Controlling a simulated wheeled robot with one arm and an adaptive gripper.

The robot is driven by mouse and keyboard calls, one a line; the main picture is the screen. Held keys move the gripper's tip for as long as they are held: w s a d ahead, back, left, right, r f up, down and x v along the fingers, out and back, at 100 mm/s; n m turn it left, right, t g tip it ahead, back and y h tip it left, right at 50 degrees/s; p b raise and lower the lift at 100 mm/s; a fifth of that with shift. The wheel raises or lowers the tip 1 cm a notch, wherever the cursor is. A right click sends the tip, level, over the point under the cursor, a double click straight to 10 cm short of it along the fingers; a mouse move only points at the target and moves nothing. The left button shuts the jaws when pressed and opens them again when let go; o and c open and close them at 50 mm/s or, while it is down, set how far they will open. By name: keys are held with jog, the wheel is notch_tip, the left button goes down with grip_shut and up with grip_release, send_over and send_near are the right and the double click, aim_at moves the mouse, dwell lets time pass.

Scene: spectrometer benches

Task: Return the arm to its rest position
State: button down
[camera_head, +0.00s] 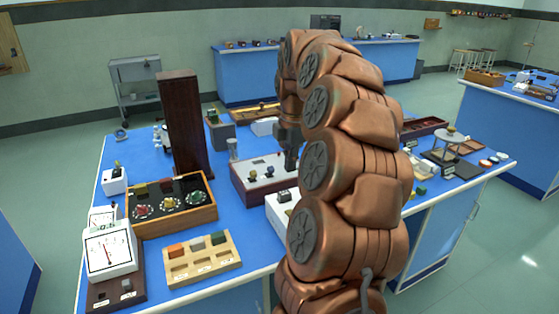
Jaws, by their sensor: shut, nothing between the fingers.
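My copper-coloured arm (350,150) rises from the bottom middle, arches up and bends over at the top. Its far end points down above the blue bench. My dark gripper (290,155) hangs left of the arm, in front of or over a box with a pale top (262,175). The fingertips are small and partly lost against the things behind them. The gripper looks shut and holds nothing that I can see. I cannot tell whether it touches the box.
The blue bench (250,253) holds a tall dark wooden block (183,125), a wooden case with round dials (135,225), a wooden tray of coloured blocks (228,261) and white meters (108,250). Another blue bench (240,75) stands behind. Open floor (490,265) lies at right.

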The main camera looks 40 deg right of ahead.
jog(key=s+a+m+g+p, duration=0.1)
jog(key=s+a+m, duration=0.2)
jog(key=a, duration=0.8)
jog(key=s+a+m+p, duration=0.1)
jog(key=s+a+m, duration=0.15)
jog(key=a, duration=0.85)
jog(key=s+a+f+m+g, duration=0.1)
jog(key=s+a+f+m, duration=0.2)
jog(key=s, duration=0.6)
jog(key=s+a+f+m+p, duration=0.1)
jog(key=s+a+f+m, duration=0.3)
jog(key=s+a, duration=0.3)
jog(key=s+m, duration=0.1)
jog(key=s, duration=0.1)
jog(key=shift+s+a+f+m+g, duration=0.15)
jog(key=shift+s+a+m+g, duration=0.2)
jog(key=shift+a+g, duration=0.05)
